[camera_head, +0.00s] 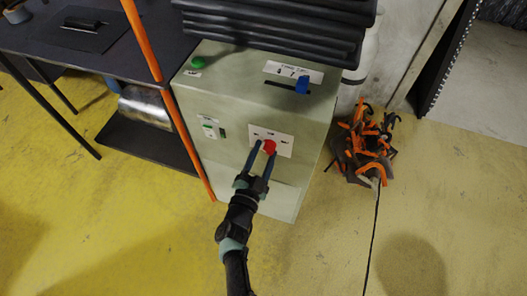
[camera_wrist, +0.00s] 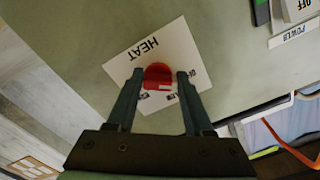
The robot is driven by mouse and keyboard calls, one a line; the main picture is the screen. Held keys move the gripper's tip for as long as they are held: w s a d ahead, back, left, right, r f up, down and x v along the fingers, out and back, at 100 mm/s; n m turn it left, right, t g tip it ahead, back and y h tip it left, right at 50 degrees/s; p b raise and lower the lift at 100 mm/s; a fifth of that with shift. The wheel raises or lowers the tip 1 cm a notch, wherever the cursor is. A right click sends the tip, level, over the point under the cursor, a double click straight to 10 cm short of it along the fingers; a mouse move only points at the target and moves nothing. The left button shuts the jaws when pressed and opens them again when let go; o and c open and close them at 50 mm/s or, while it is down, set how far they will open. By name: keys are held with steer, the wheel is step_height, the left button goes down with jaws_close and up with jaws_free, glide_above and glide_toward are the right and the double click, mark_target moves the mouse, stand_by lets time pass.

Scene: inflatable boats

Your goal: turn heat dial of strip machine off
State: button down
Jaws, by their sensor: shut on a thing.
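The strip machine (camera_head: 245,100) is a pale green cabinet in the middle of the head view. Its red heat dial (camera_head: 269,146) sits on a white label plate on the front face. In the wrist view the red dial (camera_wrist: 158,76) is on the plate marked HEAT (camera_wrist: 135,58), with smaller markings partly hidden by my fingers. My gripper (camera_head: 263,150) reaches up from below with one finger on each side of the dial, shut on it. In the wrist view the gripper (camera_wrist: 157,84) straddles the dial.
A POWER switch plate (camera_wrist: 295,30) is at the wrist view's top right. An orange post (camera_head: 160,80) stands left, and an orange and black pile (camera_head: 365,148) lies right. Yellow floor in front is open.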

steer(key=shift+n, duration=0.6)
steer(key=shift+c, duration=1.5)
jaws_free()
steer(key=shift+s, duration=0.1)
steer(key=p+v, duration=0.3)
steer(key=v, duration=0.9)
steer(key=shift+s, duration=0.4)
steer(key=shift+a, duration=0.15)
